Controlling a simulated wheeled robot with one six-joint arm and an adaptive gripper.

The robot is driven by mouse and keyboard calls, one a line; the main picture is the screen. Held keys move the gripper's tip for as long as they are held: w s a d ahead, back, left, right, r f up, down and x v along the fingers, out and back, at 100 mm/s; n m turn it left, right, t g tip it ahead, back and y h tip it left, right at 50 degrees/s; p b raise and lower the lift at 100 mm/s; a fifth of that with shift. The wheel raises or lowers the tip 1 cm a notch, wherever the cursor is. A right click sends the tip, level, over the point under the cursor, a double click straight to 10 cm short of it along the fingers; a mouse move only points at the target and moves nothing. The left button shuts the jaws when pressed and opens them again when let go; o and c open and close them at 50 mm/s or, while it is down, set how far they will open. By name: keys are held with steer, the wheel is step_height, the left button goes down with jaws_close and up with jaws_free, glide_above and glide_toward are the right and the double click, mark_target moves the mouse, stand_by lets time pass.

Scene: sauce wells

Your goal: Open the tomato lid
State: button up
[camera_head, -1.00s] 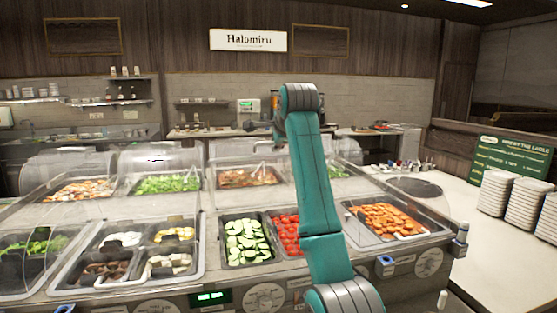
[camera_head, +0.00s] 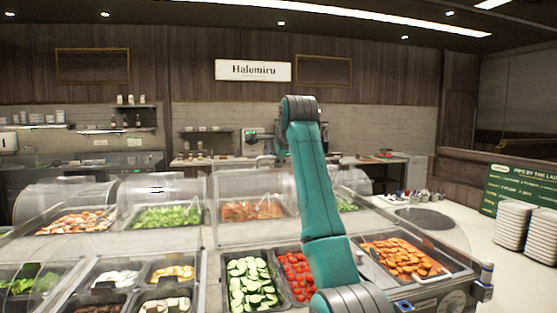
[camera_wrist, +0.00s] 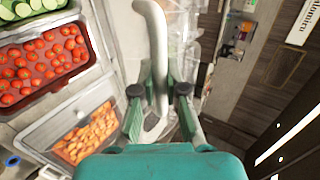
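The tomato pan (camera_head: 294,276) is in the front row of the counter, beside the sliced cucumbers, and its red tomatoes show clearly. In the wrist view the tomatoes (camera_wrist: 35,62) are at the upper left. A clear panel, which may be the tomato lid, stands upright behind these pans; where its edges run is hard to tell. A pale curved bar (camera_wrist: 157,40), like a handle, runs down the wrist view between my fingers. My gripper (camera_wrist: 159,90) is open, with its fingertips apart on either side of the bar; contact is not clear.
A carrot pan (camera_head: 404,258) with a clear cover is right of the tomatoes. Cucumbers (camera_head: 252,283) are to their left. Clear curved covers (camera_head: 160,190) line the back row. Stacked plates (camera_head: 513,228) stand on the right counter.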

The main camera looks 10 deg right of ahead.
steer(key=shift+o, duration=1)
steer(key=shift+s+r, duration=0.1)
steer(key=v, duration=1.1)
steer(key=shift+s+r, duration=0.2)
steer(key=shift+s, duration=0.15)
